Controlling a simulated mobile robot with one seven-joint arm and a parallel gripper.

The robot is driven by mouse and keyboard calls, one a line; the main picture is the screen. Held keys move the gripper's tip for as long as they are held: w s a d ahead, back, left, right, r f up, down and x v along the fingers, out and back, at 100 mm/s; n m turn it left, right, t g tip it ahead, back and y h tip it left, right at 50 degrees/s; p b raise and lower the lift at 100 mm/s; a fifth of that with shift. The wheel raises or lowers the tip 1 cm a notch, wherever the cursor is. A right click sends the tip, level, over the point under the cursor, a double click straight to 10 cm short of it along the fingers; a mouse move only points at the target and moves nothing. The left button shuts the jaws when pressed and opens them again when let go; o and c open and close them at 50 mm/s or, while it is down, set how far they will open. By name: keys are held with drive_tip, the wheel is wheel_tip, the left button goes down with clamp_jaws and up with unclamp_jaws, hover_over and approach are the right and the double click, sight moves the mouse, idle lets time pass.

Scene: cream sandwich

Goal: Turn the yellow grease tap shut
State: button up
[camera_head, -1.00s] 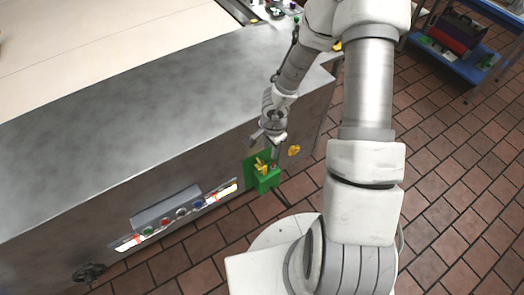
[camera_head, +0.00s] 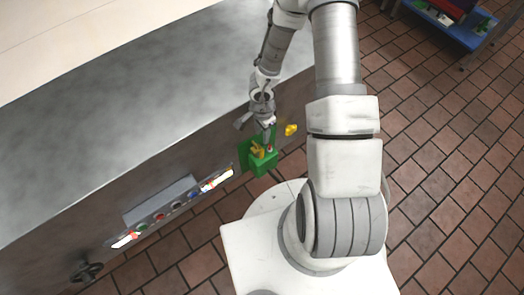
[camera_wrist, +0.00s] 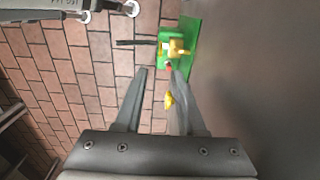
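A green block (camera_head: 265,165) on a green backing plate sits low on the side of the steel machine. A yellow lever-like part (camera_head: 257,149) stands on it, with a small red piece beside it; the lever also shows in the wrist view (camera_wrist: 178,48). A separate yellow knob (camera_head: 291,129) is on the same side panel, to the right; in the wrist view the yellow knob (camera_wrist: 168,100) is partly hidden by my right finger. My gripper (camera_head: 254,129) is just above the green block. Its fingers are apart and empty in the wrist view (camera_wrist: 158,70). Contact cannot be told.
The steel machine (camera_head: 150,95) fills the left, its side wall close to my gripper. A button panel (camera_head: 165,208) and a dark handwheel (camera_head: 86,271) are on that side. A blue shelf cart (camera_head: 455,30) stands at upper right. The brick floor (camera_head: 450,170) is mostly clear.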

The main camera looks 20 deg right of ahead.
wheel_tip(320, 180, down, 11)
drive_tip(key=b, duration=0.7)
drive_tip(key=shift+f, duration=0.15)
clamp_jaws()
